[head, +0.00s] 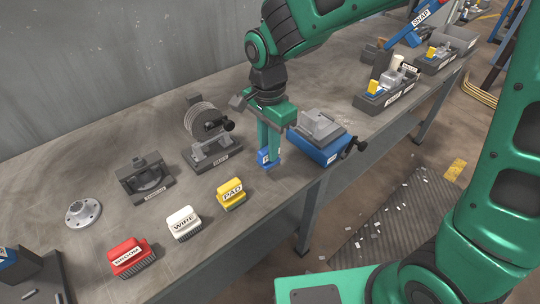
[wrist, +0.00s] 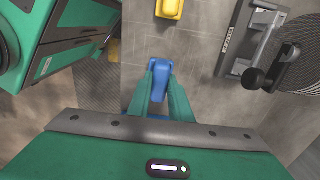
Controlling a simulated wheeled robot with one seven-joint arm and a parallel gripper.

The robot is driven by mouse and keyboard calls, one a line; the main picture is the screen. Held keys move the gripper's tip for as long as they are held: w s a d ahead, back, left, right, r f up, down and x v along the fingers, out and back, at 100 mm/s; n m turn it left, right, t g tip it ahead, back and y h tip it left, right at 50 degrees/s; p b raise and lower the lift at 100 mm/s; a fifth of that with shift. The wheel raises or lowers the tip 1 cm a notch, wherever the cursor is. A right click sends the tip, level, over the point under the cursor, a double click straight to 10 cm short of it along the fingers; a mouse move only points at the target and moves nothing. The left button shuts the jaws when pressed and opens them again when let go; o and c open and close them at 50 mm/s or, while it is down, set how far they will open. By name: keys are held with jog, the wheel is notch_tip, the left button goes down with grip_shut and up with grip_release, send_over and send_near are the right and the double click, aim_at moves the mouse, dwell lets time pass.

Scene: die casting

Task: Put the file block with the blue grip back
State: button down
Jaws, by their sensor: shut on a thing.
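My gripper (head: 268,146) points down at the bench and is shut on the file block with the blue grip (head: 264,157). In the wrist view the blue grip (wrist: 159,72) shows between the two green fingers (wrist: 159,90). In the head view the block is at or just above the bench top, between the yellow PAD block (head: 231,194) and the blue vise (head: 320,137). The fingers hide part of the block; I cannot tell whether it touches the bench.
A white WIRE block (head: 184,224) and a red block (head: 131,258) line the bench's front edge. A reel stand (head: 209,140) is behind and left of my gripper. A grey fixture (head: 146,178) and a round flange (head: 83,212) stand farther left. Trays (head: 388,97) stand at the right.

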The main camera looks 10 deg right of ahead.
jog(key=shift+w+d+f, duration=0.25)
jog(key=shift+f, duration=2)
jog(key=c, duration=1.6)
grip_release()
jog(key=shift+f, duration=0.1)
notch_tip(320, 180, up, 12)
jog(key=shift+r, duration=0.15)
jog(key=shift+d, duration=0.1)
